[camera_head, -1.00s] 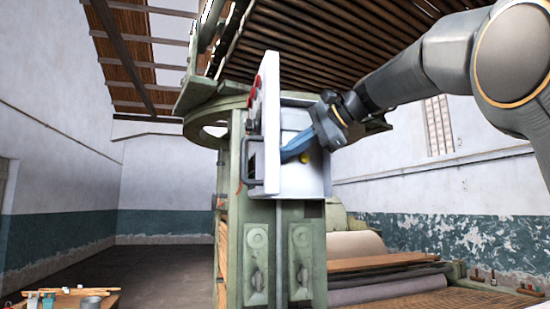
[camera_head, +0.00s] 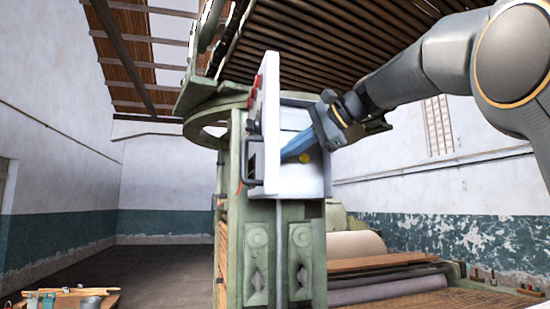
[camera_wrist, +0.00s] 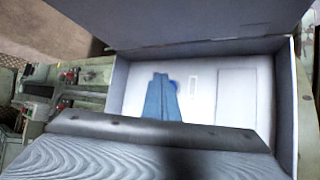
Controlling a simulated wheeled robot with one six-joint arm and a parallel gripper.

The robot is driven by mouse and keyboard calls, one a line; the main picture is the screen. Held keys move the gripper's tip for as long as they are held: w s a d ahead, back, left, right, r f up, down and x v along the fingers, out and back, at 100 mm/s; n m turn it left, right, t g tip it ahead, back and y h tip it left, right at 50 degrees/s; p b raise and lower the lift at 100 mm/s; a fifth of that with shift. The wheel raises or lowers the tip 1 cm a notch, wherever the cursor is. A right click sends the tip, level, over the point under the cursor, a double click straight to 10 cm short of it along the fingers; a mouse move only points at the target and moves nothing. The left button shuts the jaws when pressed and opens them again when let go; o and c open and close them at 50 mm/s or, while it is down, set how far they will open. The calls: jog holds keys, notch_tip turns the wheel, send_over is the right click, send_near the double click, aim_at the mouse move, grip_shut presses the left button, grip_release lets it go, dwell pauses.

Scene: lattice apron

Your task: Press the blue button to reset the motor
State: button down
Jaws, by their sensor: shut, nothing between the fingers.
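An open white control box (camera_head: 318,182) is mounted on the green machine frame, its door (camera_head: 270,150) swung out toward the left. My gripper (camera_head: 287,156) is inside the box opening, its blue fingers shut and empty, pointing down-left in the head view. In the wrist view the closed fingers (camera_wrist: 160,84) reach toward the white back panel. A small blue round patch, seemingly the blue button (camera_wrist: 174,84), shows just right of the fingertips, partly hidden by them. I cannot tell whether they touch it. The head view does not show the blue button.
A yellow button (camera_head: 304,158) sits inside the box close to the fingers. The green machine frame (camera_head: 258,240) stands below the box. Open floor lies to the left.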

jog(key=shift+w, duration=0.1)
jog(key=shift+w+a+p, duration=0.15)
jog(key=shift+w+p, duration=0.3)
jog(key=shift+w+a+p, duration=0.15)
jog(key=shift+w+p, duration=0.3)
dwell(0.8)
jog(key=shift+s+d+b, duration=0.3)
jog(key=shift+s+b, duration=0.15)
jog(key=shift+s, duration=0.4)
jog(key=shift+s+d+b, duration=0.25)
jog(key=shift+s+b, duration=0.1)
jog(key=shift+s, duration=0.45)
jog(key=shift+s+d+b, duration=0.2)
jog(key=shift+s+b, duration=0.1)
jog(key=shift+s, duration=0.55)
jog(key=shift+s+d+b, duration=0.25)
jog(key=shift+s+b, duration=0.1)
jog(key=shift+s, duration=0.45)
jog(key=shift+w, duration=0.1)
